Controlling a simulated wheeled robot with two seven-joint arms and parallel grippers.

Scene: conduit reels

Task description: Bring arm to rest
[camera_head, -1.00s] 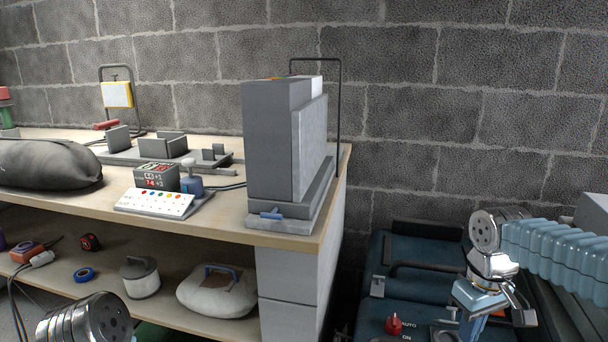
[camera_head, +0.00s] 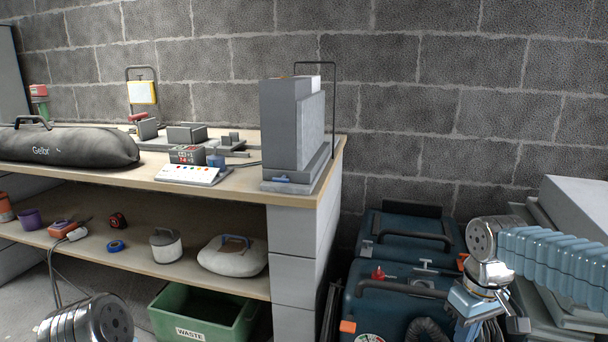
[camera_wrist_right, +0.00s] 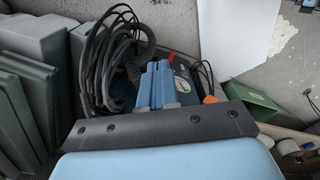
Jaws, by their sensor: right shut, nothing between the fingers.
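My right arm (camera_head: 552,262) comes in from the right in the head view, its wrist bent downward above dark teal cases. In the right wrist view my right gripper (camera_wrist_right: 157,72) shows two blue fingers side by side, shut with nothing between them. They point toward a teal case and a loop of dark hose (camera_wrist_right: 103,58); I cannot tell the distance. Only a silver joint of my left arm (camera_head: 88,320) shows at the bottom left of the head view. My left gripper is out of view.
The dark teal cases (camera_head: 392,312) stand on the floor below my right arm. Grey slabs (camera_head: 582,222) are stacked at the right. A workbench (camera_head: 338,160) holds a tall grey block (camera_head: 285,125). A green waste bin (camera_head: 200,318) stands below its shelf.

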